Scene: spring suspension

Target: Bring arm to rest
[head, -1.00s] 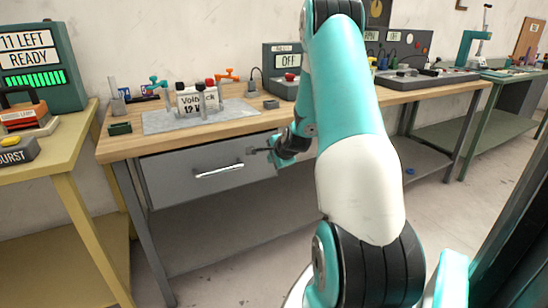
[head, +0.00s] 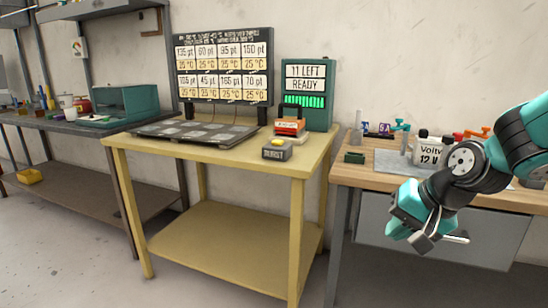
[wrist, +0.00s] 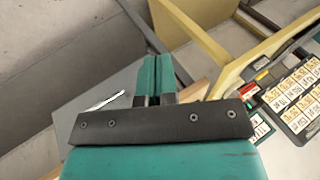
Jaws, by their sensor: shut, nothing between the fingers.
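My arm enters the head view from the right edge, bent, with its teal end hanging down. My gripper (head: 398,229) is in front of the grey drawer (head: 485,232) of the wooden-topped bench, left of the drawer's handle (head: 457,239) in the picture. In the wrist view its two teal fingers (wrist: 157,72) lie together, shut, with nothing between them. The drawer handle also shows there (wrist: 105,101), left of the fingers. The drawer looks closed.
A grey bench (head: 70,126) is at the far left. Open floor shows in front.

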